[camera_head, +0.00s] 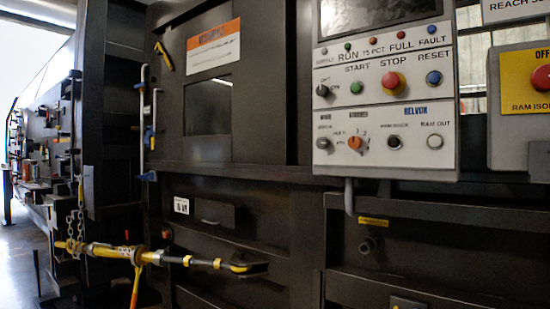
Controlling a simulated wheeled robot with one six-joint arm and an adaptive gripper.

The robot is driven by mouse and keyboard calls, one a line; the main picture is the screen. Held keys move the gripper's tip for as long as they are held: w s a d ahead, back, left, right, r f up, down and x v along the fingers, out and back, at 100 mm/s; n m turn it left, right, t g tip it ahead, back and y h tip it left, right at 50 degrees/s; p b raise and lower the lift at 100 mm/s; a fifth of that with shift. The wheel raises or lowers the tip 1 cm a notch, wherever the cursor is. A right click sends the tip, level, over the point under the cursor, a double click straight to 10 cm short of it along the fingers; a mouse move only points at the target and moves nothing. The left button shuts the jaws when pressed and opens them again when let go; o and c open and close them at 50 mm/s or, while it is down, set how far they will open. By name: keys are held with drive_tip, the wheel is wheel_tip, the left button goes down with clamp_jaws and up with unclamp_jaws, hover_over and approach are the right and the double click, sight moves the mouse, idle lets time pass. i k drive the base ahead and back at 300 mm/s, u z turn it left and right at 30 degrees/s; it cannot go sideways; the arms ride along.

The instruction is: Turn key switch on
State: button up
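A light grey control panel (390,100) is mounted on the dark machine at the upper right. A black rotary switch (323,91) sits at its left edge beside the start button, with small lettering next to it. Lower down are another small black switch (324,143), an orange selector knob (355,143) and a dark round control with a metal ring (394,142). The labels are too blurred for me to tell which one is the key switch, or its setting. No key is clearly visible. My gripper is not in view.
The panel also has a green start button (357,87), red stop button (393,82) and blue reset button (433,78). A red isolator button (540,78) sits at the right edge. A yellow ratchet bar (130,252) with a chain crosses the lower left.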

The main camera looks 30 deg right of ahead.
sight(322, 91)
drive_tip(key=z, duration=1.35)
